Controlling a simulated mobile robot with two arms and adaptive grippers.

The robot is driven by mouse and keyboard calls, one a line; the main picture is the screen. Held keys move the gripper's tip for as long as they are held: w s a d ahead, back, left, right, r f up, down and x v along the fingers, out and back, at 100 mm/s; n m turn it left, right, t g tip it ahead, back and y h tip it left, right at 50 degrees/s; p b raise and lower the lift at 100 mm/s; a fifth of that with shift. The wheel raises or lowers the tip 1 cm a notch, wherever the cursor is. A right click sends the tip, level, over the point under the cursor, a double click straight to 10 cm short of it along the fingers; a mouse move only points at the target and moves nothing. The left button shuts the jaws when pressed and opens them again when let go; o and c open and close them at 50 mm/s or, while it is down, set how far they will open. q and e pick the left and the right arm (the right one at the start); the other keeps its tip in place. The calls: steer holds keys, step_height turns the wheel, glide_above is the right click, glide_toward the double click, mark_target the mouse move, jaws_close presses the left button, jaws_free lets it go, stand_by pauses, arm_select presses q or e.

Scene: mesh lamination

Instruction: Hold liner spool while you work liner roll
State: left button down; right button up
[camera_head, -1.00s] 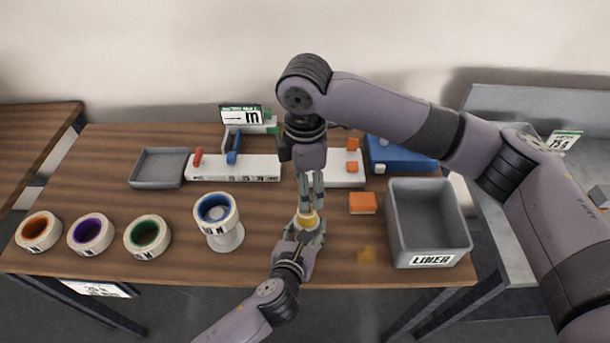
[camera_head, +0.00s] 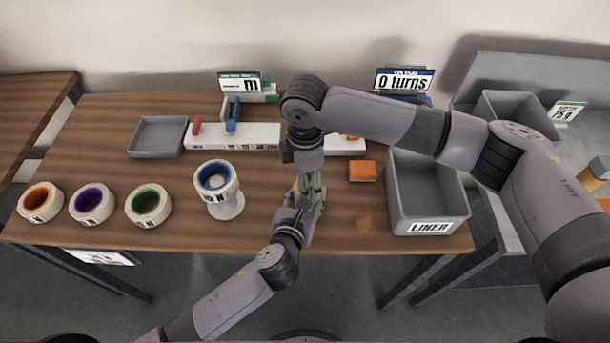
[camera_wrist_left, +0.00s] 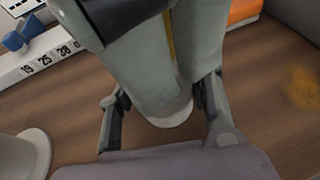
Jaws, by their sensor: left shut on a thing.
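My left gripper (camera_head: 304,208) comes up from the front edge of the table and is shut on the liner spool. In the left wrist view, the spool's pale round foot (camera_wrist_left: 172,117) shows between the left fingers (camera_wrist_left: 165,112). My right gripper (camera_head: 309,186) points straight down right over the spool and hides most of it. A thin yellow strip (camera_wrist_left: 169,38) shows between the right fingers; I cannot tell whether they press on it. The liner roll cannot be made out clearly behind the fingers.
A grey bin labelled LINER (camera_head: 430,227) stands at the right, near an orange block (camera_head: 362,171). A blue-cored roll (camera_head: 214,178) sits on a white stand at the left, beside several tape rolls (camera_head: 92,204). A "0 turns" sign (camera_head: 403,81) stands behind.

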jaws_close()
stand_by(0.9)
steer(key=shift+r, duration=0.2)
stand_by(0.3)
steer(key=shift+r, duration=1.35)
steer(key=shift+r, duration=2.25)
arm_select(q)
steer(key=c, duration=0.7)
jaws_free()
steer(key=shift+c, duration=0.2)
